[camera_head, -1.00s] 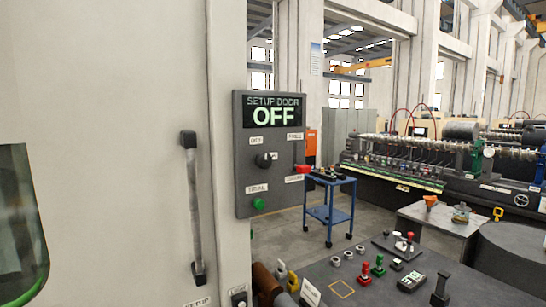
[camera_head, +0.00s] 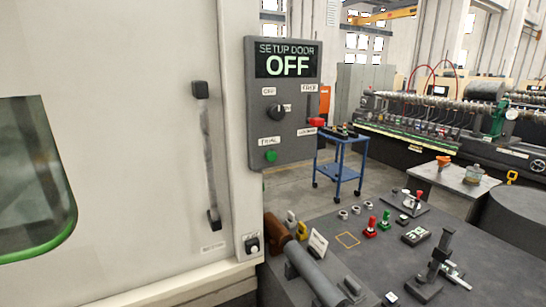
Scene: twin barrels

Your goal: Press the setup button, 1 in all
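A small dark box with a round white button (camera_head: 253,246) is fixed low on the right edge of the pale machine housing. A small label (camera_head: 212,247) sits on the housing to its left; its lettering is too small to read now. Above it, a grey control panel (camera_head: 283,150) carries a display (camera_head: 288,60) reading "SETUP DOOR OFF". The panel has a black knob (camera_head: 276,112), a green button (camera_head: 271,156) and a red-ended lever (camera_head: 316,122). Neither of my grippers is in view.
The housing has a vertical door handle (camera_head: 207,155) and a green-edged window (camera_head: 30,180). A dark bench (camera_head: 365,265) at the lower right holds brown and grey cylinders (camera_head: 316,278), small red and green pieces and tools. A blue cart (camera_head: 340,170) stands behind.

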